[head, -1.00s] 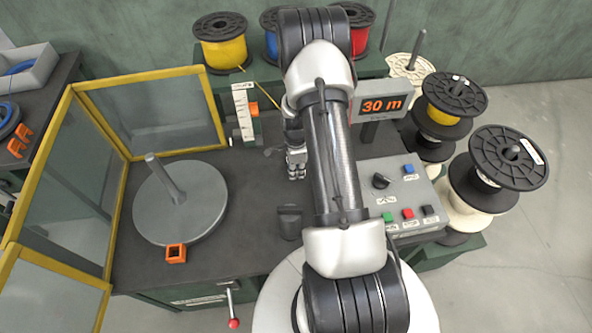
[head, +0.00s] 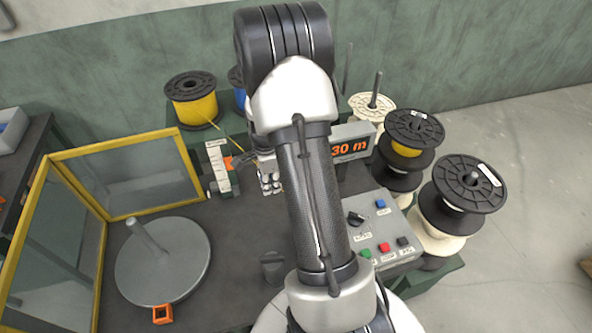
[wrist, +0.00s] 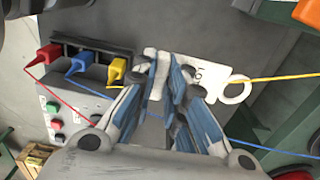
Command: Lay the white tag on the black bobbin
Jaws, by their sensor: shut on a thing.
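The tag is held above the grey bench. In the head view, my gripper (head: 270,187) is small and partly behind my arm, and I cannot make out the tag there. Black-flanged spools stand at the right: one (head: 468,183) has a white label on its top flange, and another (head: 414,127) carries yellow wire. I cannot tell which one is the black bobbin. My gripper is left of and apart from both.
A grey turntable (head: 163,262) with a post stands left, beside a yellow-framed screen (head: 128,178). A button panel (head: 372,232) and a display (head: 352,146) lie between gripper and right spools. Red, blue and yellow clips (wrist: 80,63) and taut wires are close to my gripper.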

